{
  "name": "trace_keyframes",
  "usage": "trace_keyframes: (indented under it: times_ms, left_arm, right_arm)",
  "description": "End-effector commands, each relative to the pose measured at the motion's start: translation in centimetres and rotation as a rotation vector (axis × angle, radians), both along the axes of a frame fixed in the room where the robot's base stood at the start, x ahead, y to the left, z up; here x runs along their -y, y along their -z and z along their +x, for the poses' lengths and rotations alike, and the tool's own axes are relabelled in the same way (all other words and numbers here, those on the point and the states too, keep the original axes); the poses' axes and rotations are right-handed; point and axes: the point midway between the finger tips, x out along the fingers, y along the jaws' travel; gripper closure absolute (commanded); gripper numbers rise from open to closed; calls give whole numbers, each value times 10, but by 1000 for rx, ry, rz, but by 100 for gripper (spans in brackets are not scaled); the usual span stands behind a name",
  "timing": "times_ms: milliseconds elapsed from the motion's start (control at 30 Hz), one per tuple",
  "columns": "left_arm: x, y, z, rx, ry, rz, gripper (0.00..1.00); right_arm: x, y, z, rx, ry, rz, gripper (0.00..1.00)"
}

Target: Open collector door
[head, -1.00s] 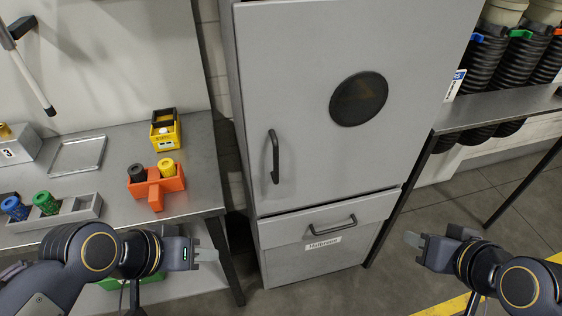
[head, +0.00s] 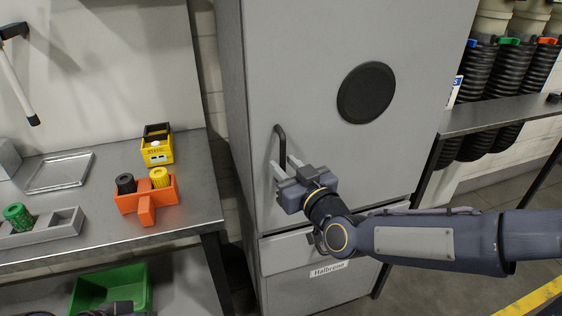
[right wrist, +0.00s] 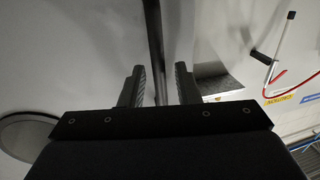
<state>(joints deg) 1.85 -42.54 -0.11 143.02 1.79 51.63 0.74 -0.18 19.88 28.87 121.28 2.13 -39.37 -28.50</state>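The grey collector door (head: 320,60) is shut, with a dark round disc (head: 366,93) on it and a dark vertical handle (head: 281,143) near its left edge. My right gripper (head: 285,172) is at the lower part of the handle. In the right wrist view the handle (right wrist: 154,35) runs between the two fingers of my right gripper (right wrist: 160,85), with a gap on each side. The fingers are open. The lower end of the handle is partly hidden by the gripper in the head view. My left gripper's fingers are not in view.
Below the door is a drawer front (head: 285,253), partly behind my right arm. At left a metal table (head: 190,205) holds an orange holder (head: 148,203) with cans and a yellow box (head: 156,150). A green bin (head: 85,290) is underneath. A shelf (head: 500,112) with dark ribbed containers stands right.

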Motion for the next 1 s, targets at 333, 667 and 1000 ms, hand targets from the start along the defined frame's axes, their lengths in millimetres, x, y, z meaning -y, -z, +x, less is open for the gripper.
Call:
trace_keyframes:
  times_ms: [333,667,1000]
  left_arm:
    - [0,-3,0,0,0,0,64]
    - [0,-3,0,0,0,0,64]
    - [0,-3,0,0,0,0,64]
  right_arm:
    - [-9,0,17,-1,1,0,71]
    - [-9,0,16,-1,1,0,97]
    - [-9,0,15,-1,0,0,100]
